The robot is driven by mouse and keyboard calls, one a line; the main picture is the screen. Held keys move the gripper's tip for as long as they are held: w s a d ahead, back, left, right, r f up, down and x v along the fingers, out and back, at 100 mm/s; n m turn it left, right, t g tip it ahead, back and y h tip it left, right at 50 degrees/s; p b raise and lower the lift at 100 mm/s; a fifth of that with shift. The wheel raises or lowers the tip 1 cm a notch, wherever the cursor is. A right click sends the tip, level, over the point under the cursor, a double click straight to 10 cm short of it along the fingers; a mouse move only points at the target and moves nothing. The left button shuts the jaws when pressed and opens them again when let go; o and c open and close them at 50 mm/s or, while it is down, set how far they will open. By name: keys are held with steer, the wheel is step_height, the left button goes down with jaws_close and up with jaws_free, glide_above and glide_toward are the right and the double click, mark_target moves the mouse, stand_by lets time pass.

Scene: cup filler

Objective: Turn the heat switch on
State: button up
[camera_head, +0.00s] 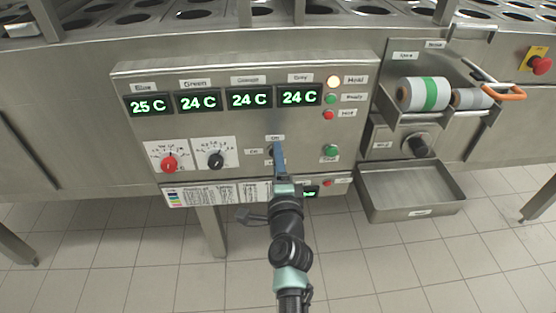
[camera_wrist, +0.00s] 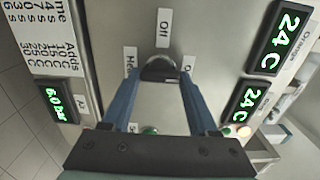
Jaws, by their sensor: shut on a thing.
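The heat switch is a dark rotary knob (camera_wrist: 160,68) on the steel front panel (camera_head: 200,125). In the wrist view it sits among three small labels: one above reading "Off", one to the left starting "He", and one to the right mostly hidden. My gripper (camera_head: 278,150) reaches the panel from below, and its blue fingers (camera_wrist: 160,78) are shut on the knob, one on each side. In the head view the fingers hide the knob. I cannot tell which way the knob points.
A red knob (camera_head: 169,163) and a black knob (camera_head: 216,160) sit left of my gripper. Green readouts (camera_head: 199,102) show 25 C and 24 C. A pale lamp (camera_head: 333,81) is lit by the "Hold" label. A green button (camera_head: 331,151) is to the right, beyond it a steel tray (camera_head: 430,212).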

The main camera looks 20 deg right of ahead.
stand_by(0.3)
steer(key=o, duration=1.4)
steer(key=p+v, duration=0.4)
steer(key=v, duration=0.9)
steer(key=shift+r, duration=0.1)
